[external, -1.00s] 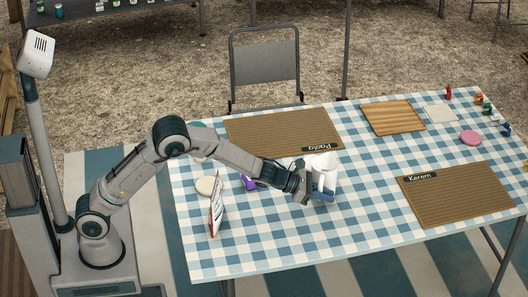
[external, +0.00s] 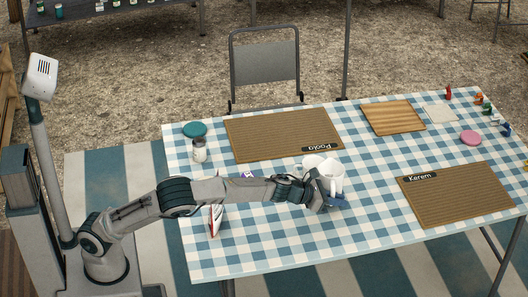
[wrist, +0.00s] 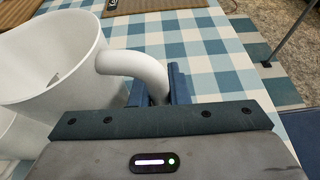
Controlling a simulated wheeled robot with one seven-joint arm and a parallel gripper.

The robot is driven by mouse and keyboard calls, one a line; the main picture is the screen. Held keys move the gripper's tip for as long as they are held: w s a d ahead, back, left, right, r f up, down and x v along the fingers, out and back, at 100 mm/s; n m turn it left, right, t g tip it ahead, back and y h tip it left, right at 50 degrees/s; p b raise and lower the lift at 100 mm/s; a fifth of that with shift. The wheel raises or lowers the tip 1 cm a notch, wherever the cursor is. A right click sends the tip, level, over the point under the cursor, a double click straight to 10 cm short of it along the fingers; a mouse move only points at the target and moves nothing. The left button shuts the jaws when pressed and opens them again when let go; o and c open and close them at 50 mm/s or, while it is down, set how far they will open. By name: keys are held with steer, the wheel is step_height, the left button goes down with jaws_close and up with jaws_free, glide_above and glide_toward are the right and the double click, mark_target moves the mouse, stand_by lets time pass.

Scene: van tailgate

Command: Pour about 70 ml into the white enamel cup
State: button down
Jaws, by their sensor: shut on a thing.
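My gripper (external: 332,203) is shut on the handle (wrist: 140,66) of a white vessel over the checked table. In the wrist view the wide, open-topped vessel (wrist: 45,65) fills the left, with a small grey mark on its inner wall; I see no liquid in it. In the external view the held vessel (external: 333,177) overlaps a second white vessel (external: 312,161) just behind and left of it. Part of another white surface (wrist: 12,135) shows at the lower left of the wrist view. I cannot tell for certain which one is the enamel cup, or whether they touch.
The Paola mat (external: 270,132) lies behind, the Kerem mat (external: 458,195) to the right. A clear jar (external: 199,151) and teal disc (external: 194,129) stand at the back left. A red-and-white upright thing (external: 216,218) is beneath my arm. The table's front middle is clear.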

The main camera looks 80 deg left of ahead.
steer(key=w+d+n+y+b, duration=0.1)
steer(key=b, duration=0.2)
steer(key=shift+f, duration=0.35)
steer(key=shift+w+d+r+n+y+b, duration=0.15)
steer(key=shift+d+n+y+b, duration=0.25)
steer(key=shift+b, duration=0.65)
steer(key=d+n+y+b, duration=0.1)
steer(key=b, duration=0.2)
steer(key=shift+d+n+y+b, duration=0.3)
steer(key=shift+d+y+b, duration=0.3)
steer(key=shift+b, duration=0.3)
steer(key=shift+r, duration=0.1)
steer(key=shift+r, duration=0.15)
steer(key=a+r+n+h+p, duration=0.4)
steer(key=a+r+n+p, duration=0.1)
steer(key=p, duration=1.2)
step_height(320, 180, up, 2)
steer(key=shift+s+a+r+h, duration=0.2)
steer(key=shift+s+a+h, duration=0.1)
steer(key=shift+a, duration=0.25)
